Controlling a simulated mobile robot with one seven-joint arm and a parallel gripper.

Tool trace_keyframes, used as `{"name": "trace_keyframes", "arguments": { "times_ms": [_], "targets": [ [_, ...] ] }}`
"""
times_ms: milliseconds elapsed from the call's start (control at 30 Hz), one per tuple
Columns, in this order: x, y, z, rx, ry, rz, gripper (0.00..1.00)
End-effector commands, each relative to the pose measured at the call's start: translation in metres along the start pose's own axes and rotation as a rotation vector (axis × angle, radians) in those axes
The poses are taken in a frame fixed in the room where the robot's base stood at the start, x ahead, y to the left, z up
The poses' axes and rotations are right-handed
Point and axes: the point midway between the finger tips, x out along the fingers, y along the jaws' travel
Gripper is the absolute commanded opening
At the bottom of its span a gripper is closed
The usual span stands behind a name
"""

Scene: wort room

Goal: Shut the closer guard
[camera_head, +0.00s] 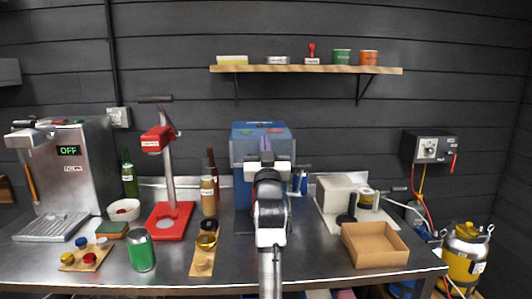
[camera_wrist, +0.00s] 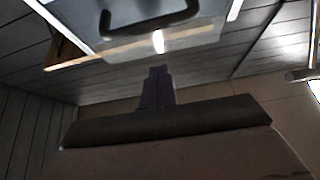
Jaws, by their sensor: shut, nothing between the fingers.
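A blue machine (camera_head: 248,137), which looks like the closer, stands at the middle back of the bench. A translucent bluish panel, seemingly its guard, shows at its top, but its exact angle is hard to tell. My arm hides the machine's middle. In the wrist view a pale panel with a black bar handle (camera_wrist: 150,17) hangs over the fingertips; I take it for the guard. My gripper (camera_wrist: 157,72) is shut and empty, just below that panel's lower edge. Whether they touch is unclear. In the head view my gripper (camera_head: 266,146) is in front of the blue machine.
A red lever press (camera_head: 168,218) stands left of the machine, with brown bottles between. A beige machine (camera_head: 338,192) and an open cardboard box (camera_head: 374,245) are on the right. A green can (camera_head: 140,250) stands at the front left. A wooden shelf (camera_head: 306,69) hangs above.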

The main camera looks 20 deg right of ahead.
Motion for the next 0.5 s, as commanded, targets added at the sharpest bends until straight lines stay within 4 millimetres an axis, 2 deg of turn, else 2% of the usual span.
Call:
{"name": "trace_keyframes", "arguments": {
  "times_ms": [33,200,500],
  "targets": [
    [-0.006,0.001,0.014,0.001,-0.01,0.001,0.0],
    [-0.013,0.001,0.031,0.0,-0.006,0.001,0.0],
    [-0.016,0.0,0.038,0.0,-0.003,0.0,0.0]
  ]
}}
